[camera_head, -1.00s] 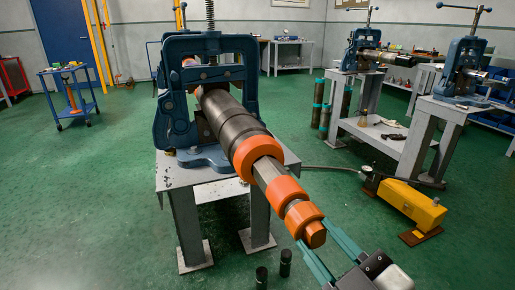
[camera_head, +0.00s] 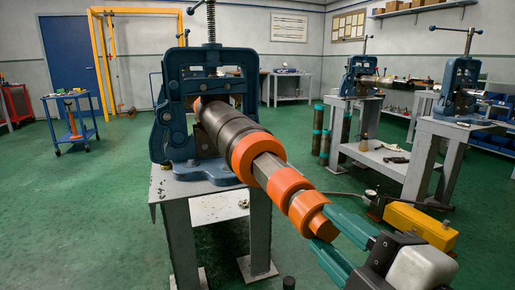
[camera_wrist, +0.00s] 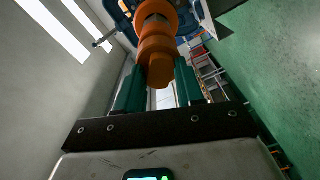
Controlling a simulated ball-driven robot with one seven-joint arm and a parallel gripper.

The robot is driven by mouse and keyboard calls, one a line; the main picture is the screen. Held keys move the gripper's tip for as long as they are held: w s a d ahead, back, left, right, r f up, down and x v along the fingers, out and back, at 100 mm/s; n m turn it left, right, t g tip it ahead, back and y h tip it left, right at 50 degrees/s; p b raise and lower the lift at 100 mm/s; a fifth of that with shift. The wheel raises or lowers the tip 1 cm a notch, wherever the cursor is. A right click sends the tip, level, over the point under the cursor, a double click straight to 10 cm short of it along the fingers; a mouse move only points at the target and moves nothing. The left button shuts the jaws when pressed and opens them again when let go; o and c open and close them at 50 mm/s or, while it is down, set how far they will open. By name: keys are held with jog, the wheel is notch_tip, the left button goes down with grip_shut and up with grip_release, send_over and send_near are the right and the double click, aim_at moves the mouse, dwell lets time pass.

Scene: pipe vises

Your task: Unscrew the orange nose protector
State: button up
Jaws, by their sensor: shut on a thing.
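The orange nose protector (camera_head: 310,214) is the stepped orange tip at the near end of a long dark-grey cylindrical tool (camera_head: 230,130). The blue vise (camera_head: 168,115) clamps the tool's far part, and the tool slants down toward me. My gripper (camera_head: 322,228) has its two teal fingers on either side of the protector's end and is shut on it. In the wrist view the protector (camera_wrist: 160,66) shows between the fingers (camera_wrist: 158,85). The exact contact faces are partly hidden in both views.
A wider orange ring (camera_head: 258,156) sits farther up the tool. The grey stand (camera_head: 185,240) holds the vise. To the right are a yellow pump unit (camera_head: 420,224) on the floor and another grey stand (camera_head: 425,155) with a vise. Green floor lies open at left.

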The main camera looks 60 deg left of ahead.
jog(key=shift+a+f+n+b, duration=0.1)
jog(key=shift+f+n+b, duration=0.3)
jog(key=shift+n+b, duration=0.3)
jog(key=shift+r+n+b, duration=0.25)
jog(key=shift+n+b, duration=0.2)
jog(key=shift+n, duration=0.15)
jog(key=o, duration=1)
jog(key=shift+r, duration=0.1)
jog(key=shift+s+d, duration=0.1)
jog(key=shift+d, duration=1.1)
jog(key=shift+r, duration=0.1)
